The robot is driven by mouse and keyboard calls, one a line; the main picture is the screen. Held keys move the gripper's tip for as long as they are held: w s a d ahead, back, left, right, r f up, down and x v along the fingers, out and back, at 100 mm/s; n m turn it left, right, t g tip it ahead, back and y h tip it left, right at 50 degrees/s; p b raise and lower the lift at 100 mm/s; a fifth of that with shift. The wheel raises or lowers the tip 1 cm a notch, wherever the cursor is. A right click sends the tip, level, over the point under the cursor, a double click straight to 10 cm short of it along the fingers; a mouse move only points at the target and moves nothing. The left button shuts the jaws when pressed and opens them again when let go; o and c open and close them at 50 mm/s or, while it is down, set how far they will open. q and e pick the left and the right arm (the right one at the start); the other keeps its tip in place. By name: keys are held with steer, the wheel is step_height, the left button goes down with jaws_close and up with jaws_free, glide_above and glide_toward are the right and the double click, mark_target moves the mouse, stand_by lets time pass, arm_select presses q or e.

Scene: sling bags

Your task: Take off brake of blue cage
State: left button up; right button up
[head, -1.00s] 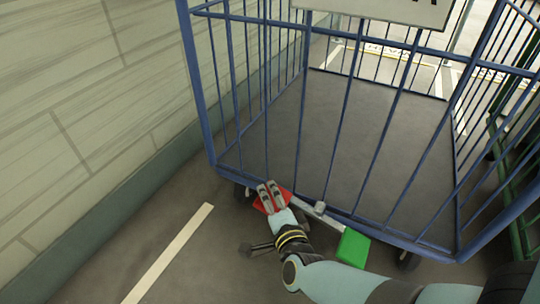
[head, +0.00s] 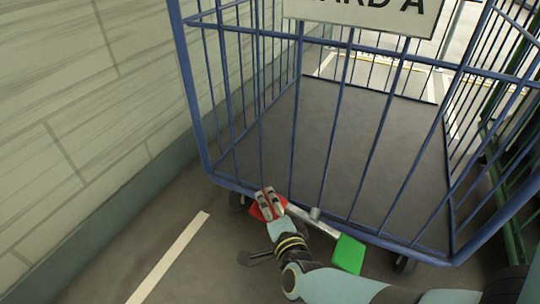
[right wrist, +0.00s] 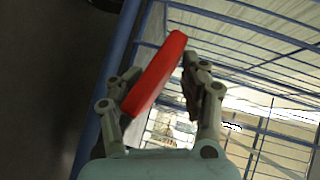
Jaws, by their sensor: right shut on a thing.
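The blue cage (head: 206,110) stands beside the wall on small wheels. A pale brake bar (head: 325,227) runs along its near lower edge, with a red pedal (head: 258,212) at the left end and a green pedal (head: 348,254) at the right end. The green end sits lower in the head view. My right gripper (head: 268,203) is shut on the red pedal, which also shows tilted between the fingers in the right wrist view (right wrist: 156,72). The fingers partly cover the red pedal in the head view. My left gripper is in neither view.
A pale block wall (head: 80,130) runs along the left. A white sign (head: 365,14) hangs on the cage front. A green cage frame (head: 510,235) stands close on the right. Grey floor with a white line (head: 170,255) is clear at lower left.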

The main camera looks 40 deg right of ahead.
steer(key=v, duration=1.2)
